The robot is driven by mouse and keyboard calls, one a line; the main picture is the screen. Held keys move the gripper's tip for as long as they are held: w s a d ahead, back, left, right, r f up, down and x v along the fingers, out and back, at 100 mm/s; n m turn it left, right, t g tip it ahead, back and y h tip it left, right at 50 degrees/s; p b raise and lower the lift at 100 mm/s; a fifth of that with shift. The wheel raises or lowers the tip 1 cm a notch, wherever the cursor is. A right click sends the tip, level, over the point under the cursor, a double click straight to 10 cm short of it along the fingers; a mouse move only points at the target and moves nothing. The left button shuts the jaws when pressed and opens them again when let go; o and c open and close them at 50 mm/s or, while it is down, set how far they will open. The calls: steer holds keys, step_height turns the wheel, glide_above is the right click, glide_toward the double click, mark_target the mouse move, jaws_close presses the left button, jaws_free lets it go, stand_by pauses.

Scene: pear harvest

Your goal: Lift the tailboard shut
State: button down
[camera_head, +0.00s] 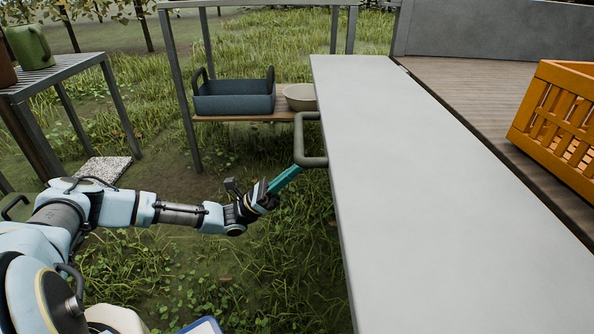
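The tailboard (420,190) is a long light-grey panel. It lies lowered, about level with the wooden truck bed, and runs from the middle to the lower right of the view. A dark grey bar handle (299,140) sticks out from its left edge near the far end. My gripper (297,168), with teal fingers, is at the lower part of this handle and its fingertips meet or overlap the bar in the view. The fingertips are small and partly hidden by the handle, so I cannot tell whether they are closed around it.
An orange crate (560,122) stands on the wooden truck bed (470,95) at right. Behind my gripper, a metal rack holds a blue-grey basket (235,103) and a beige bowl (300,97). A slatted table (55,75) with a green watering can (30,46) stands at left. Grass lies between.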

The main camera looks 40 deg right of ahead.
steer(key=s+d+r+b, duration=0.1)
steer(key=s+d+r, duration=0.2)
steer(key=r, duration=0.6)
steer(key=shift+d+b, duration=0.35)
steer(key=shift+d, duration=0.25)
steer(key=shift+r, duration=0.2)
